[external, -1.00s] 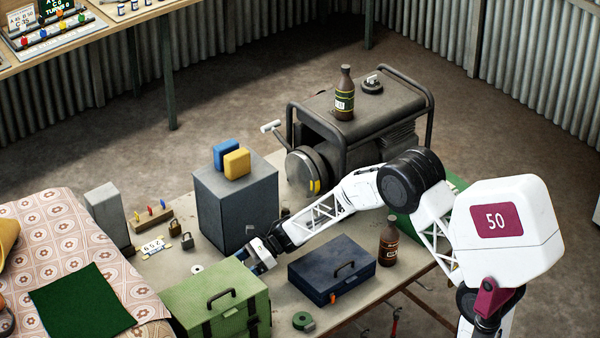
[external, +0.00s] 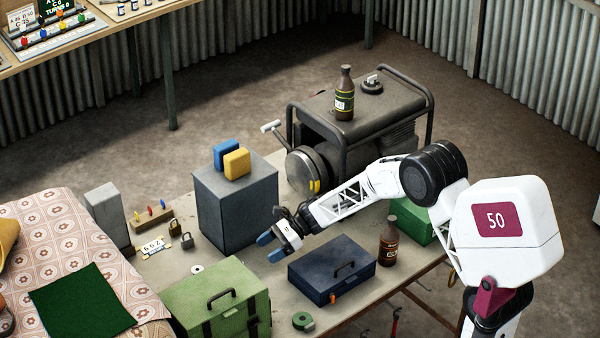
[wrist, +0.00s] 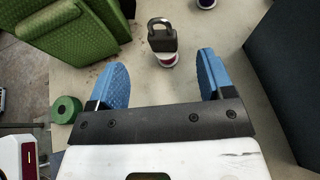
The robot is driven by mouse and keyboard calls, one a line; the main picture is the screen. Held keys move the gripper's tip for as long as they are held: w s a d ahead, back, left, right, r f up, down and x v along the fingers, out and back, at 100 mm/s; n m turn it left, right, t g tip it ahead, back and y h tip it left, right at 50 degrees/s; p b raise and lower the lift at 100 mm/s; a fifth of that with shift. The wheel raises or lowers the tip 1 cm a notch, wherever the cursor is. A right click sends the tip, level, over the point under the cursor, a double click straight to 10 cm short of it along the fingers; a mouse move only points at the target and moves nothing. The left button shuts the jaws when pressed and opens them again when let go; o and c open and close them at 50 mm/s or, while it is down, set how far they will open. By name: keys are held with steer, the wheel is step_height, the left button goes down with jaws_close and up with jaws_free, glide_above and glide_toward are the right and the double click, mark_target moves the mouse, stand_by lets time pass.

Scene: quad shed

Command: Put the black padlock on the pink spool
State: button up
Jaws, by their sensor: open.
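The black padlock (wrist: 162,41) stands upright in the wrist view, shackle up, on top of a small white-rimmed spool with a pink-red band (wrist: 167,60). The padlock hides most of this spool's top. My gripper (wrist: 163,72) is open and empty, its blue fingers spread wide to either side, with the padlock beyond their tips and clear of them. In the external view my gripper (external: 271,247) hangs over the table between the grey cabinet and the green toolbox. There the padlock and its spool are too small or hidden to make out surely.
The green toolbox (external: 214,299) and grey cabinet (external: 238,208) flank the gap. A dark blue case (external: 333,270) and green tape roll (external: 303,320) lie nearer my base. Another spool (wrist: 206,3) stands beyond the padlock.

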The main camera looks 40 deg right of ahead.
steer(key=shift+v, duration=1.1)
steer(key=d+r+m+t+h, duration=0.2)
steer(key=r+m+t+h, duration=0.15)
steer(key=r+m, duration=0.35)
steer(key=d+r+m+t+h, duration=0.2)
steer(key=d+r+m+t, duration=0.15)
steer(key=r+m, duration=0.3)
steer(key=s+d+r+m+t+h, duration=0.2)
steer(key=s+d+r+m+h, duration=0.4)
steer(key=m, duration=0.7)
steer(key=s+d+r+m+g+h, duration=0.1)
steer(key=s+d+m+g+h, duration=0.1)
steer(key=s+m, duration=0.65)
steer(key=s+d+r+m+g+h, duration=0.1)
steer(key=s+m+g+h, duration=0.1)
steer(key=s+m, duration=0.65)
steer(key=s+a+f+m+g+y, duration=0.1)
steer(key=s+m, duration=0.3)
steer(key=s, duration=0.7)
steer(key=s+a+f+m+g+y, duration=0.1)
steer(key=s+m+g, duration=0.3)
steer(key=s, duration=0.8)
steer(key=shift+s+a+f, duration=0.2)
steer(key=shift+a+f, duration=0.4)
steer(key=shift+f, duration=0.05)
